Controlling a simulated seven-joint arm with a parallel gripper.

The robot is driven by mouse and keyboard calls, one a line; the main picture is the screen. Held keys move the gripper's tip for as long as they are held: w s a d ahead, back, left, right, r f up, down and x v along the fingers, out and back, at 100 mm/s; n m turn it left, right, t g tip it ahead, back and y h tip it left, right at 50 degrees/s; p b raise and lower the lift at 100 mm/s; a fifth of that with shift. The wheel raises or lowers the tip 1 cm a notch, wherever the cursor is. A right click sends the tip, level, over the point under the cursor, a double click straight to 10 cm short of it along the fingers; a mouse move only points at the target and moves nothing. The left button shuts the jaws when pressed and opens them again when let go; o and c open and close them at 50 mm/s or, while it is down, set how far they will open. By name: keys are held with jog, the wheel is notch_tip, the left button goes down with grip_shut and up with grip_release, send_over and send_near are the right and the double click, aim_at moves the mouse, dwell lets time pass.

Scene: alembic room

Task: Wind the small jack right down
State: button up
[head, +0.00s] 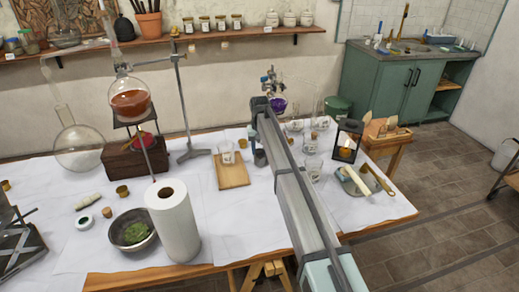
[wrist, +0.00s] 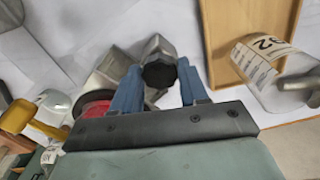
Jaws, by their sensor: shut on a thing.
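The small jack (wrist: 112,66) shows in the wrist view as grey metal parts beyond my gripper. Its dark faceted knob (wrist: 159,73) sits between the two blue fingers. My gripper (wrist: 158,80) is shut on this knob. A red round piece (wrist: 95,108) lies beside the left finger, partly covered; I cannot tell whether it belongs to the jack. Most of the jack is hidden by my gripper, so its height cannot be read. In the head view my arm covers the place where it stands.
A wooden board (head: 234,181) with a labelled beaker (head: 228,156) is close by, and the beaker (wrist: 262,75) is near my right finger. A larger jack (head: 18,240) stands at far left. Glassware crowds the table right of my arm; a paper roll (head: 174,225) stands in front.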

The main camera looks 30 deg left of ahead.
jog(key=n, duration=0.4)
jog(key=shift+n, duration=2.2)
jog(key=o, duration=1.1)
jog(key=shift+c, duration=0.2)
jog(key=shift+w, duration=0.1)
